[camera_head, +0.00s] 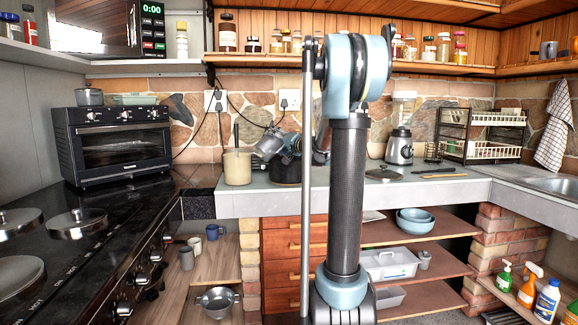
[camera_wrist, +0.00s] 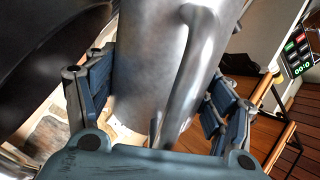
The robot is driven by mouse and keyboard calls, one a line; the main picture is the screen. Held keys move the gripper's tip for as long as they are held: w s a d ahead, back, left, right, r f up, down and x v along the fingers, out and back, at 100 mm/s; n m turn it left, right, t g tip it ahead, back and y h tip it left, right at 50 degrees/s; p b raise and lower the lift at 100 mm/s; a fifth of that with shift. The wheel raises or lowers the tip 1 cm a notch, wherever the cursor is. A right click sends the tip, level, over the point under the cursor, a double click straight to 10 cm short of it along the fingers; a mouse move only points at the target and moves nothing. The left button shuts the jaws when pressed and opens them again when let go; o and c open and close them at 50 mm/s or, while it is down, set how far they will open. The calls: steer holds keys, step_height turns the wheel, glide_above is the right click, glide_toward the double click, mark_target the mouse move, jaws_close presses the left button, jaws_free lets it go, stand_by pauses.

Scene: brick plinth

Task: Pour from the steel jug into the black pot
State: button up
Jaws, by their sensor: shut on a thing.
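The steel jug (camera_head: 268,143) is held tilted, just above the left side of the black pot (camera_head: 286,173) on the back counter. My gripper (camera_head: 288,147) is shut on the jug, partly hidden behind my own arm. In the wrist view the jug's grey body and handle (camera_wrist: 186,75) fill the middle, with a finger on either side. A large dark curved surface at the left there (camera_wrist: 35,60) looks like the pot. The inside of the pot and any flow from the jug cannot be seen.
A cream container (camera_head: 237,168) with utensils stands close left of the pot. A blender (camera_head: 399,147) and a lid (camera_head: 384,174) are to the right on the counter. A toaster oven (camera_head: 112,142) stands at the left behind the hob. A spice shelf (camera_head: 280,58) runs above.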

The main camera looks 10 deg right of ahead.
steer(key=shift+d+f+m+p, duration=0.15)
steer(key=shift+f+m+p, duration=0.15)
steer(key=shift+m, duration=0.4)
steer(key=shift+w+d+r+m+p, duration=0.2)
steer(key=shift+r+m+p, duration=0.25)
steer(key=shift+m, duration=0.35)
stand_by(0.4)
steer(key=shift+w+d+f+m+p, duration=0.2)
steer(key=shift+w+d+f+m, duration=0.1)
steer(key=shift+d+m, duration=0.15)
steer(key=shift+w+d+f+m+p, duration=0.15)
steer(key=shift+w+d+m, duration=0.1)
steer(key=shift+d+m, duration=0.2)
steer(key=shift+w+d+r+m+p, duration=0.25)
steer(key=shift+m+p, duration=0.3)
steer(key=shift+m, duration=0.35)
stand_by(0.9)
steer(key=shift+w+d+f+m+p, duration=0.15)
steer(key=shift+d+f+m+p, duration=0.15)
steer(key=shift+f+m+p, duration=0.35)
stand_by(0.7)
steer(key=shift+w+d+r+m, duration=0.2)
steer(key=shift+d+m, duration=0.1)
steer(key=shift+m, duration=0.45)
steer(key=shift+w+d+r+m, duration=0.1)
steer(key=shift+d+r+m, duration=0.15)
steer(key=shift+m, duration=0.45)
stand_by(0.6)
